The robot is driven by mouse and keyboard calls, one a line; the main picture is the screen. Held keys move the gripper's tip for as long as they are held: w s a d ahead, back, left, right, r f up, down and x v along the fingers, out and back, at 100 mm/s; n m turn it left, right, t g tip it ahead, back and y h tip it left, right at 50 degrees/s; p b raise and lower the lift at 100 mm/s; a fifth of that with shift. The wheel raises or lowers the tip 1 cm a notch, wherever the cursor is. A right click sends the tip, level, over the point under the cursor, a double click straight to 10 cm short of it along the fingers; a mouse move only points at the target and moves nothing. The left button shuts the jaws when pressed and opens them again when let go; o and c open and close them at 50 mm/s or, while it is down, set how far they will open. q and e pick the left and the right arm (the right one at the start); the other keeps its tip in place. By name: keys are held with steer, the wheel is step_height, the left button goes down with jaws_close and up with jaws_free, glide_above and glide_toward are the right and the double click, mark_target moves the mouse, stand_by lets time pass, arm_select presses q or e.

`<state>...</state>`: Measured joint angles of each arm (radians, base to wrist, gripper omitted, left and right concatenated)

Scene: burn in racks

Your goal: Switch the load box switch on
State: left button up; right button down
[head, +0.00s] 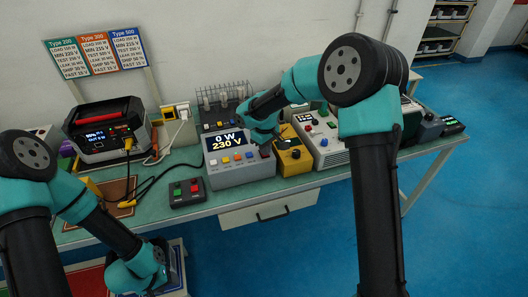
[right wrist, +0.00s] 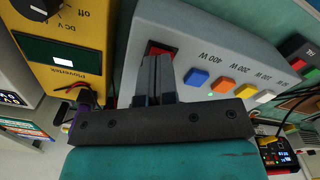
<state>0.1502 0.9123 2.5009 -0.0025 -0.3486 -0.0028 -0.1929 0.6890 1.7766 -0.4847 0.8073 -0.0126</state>
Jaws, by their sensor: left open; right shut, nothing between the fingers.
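The load box (head: 240,172) is a grey box on the bench, its display reading 0 W and 230 V. In the right wrist view its sloped panel (right wrist: 205,45) has a row of coloured buttons marked in watts. The red load box switch (right wrist: 160,46) sits near the panel's end, partly hidden behind my fingers. My right gripper (right wrist: 156,65) is shut and empty, its fingertips over the switch; I cannot tell whether they touch it. In the head view its fingers are mostly hidden by my arm. My left gripper (head: 165,262) is open, low at the bench's front left.
A yellow multimeter (head: 293,158) stands right beside the load box. A small box with red and green buttons (head: 187,192) lies to its left front. A black power station (head: 107,130) with cables stands at the left. A white instrument (head: 322,145) is further right.

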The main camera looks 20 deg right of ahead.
steer(key=shift+f, duration=0.4)
steer(key=shift+r, duration=0.1)
stand_by(0.3)
steer(key=shift+r, duration=3.45)
steer(key=shift+f, duration=0.1)
